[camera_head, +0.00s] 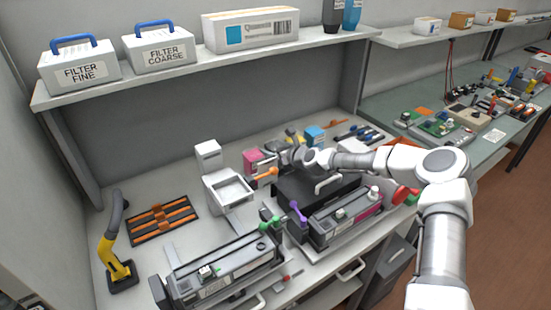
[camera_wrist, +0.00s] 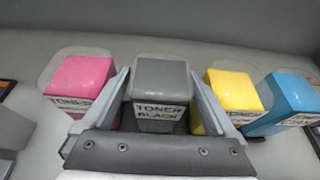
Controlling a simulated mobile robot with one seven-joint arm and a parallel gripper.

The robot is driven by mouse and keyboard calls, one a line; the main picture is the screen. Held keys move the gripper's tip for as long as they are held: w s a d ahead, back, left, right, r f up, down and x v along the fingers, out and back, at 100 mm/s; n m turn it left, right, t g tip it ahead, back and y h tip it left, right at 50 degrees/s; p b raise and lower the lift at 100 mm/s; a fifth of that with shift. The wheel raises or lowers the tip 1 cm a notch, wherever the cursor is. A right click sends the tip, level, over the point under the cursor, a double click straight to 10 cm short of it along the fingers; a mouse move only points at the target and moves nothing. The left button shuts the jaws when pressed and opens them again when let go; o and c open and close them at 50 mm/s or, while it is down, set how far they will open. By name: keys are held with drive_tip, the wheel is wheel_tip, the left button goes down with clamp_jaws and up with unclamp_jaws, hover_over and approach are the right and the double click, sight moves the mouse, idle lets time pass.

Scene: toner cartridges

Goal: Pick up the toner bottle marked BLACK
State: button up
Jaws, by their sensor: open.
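The dark grey toner bottle marked BLACK (camera_wrist: 162,76) stands upright in the middle of the wrist view, its label facing me. My gripper (camera_wrist: 159,72) is open, with one finger on each side of this bottle; I cannot tell whether either finger touches it. A pink toner bottle (camera_wrist: 80,78) stands to the left, partly behind the left finger. A yellow one (camera_wrist: 233,88) and a blue one (camera_wrist: 290,92) stand to the right. In the head view my gripper (camera_head: 291,141) is at the back of the bench and largely hides the black bottle.
A dark box-like unit (camera_head: 318,190) and a printer-like device (camera_head: 345,220) lie in front. A white stand (camera_head: 228,190) is to the left. The shelf (camera_head: 190,62) overhangs the back.

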drive_tip(key=c, duration=1.3)
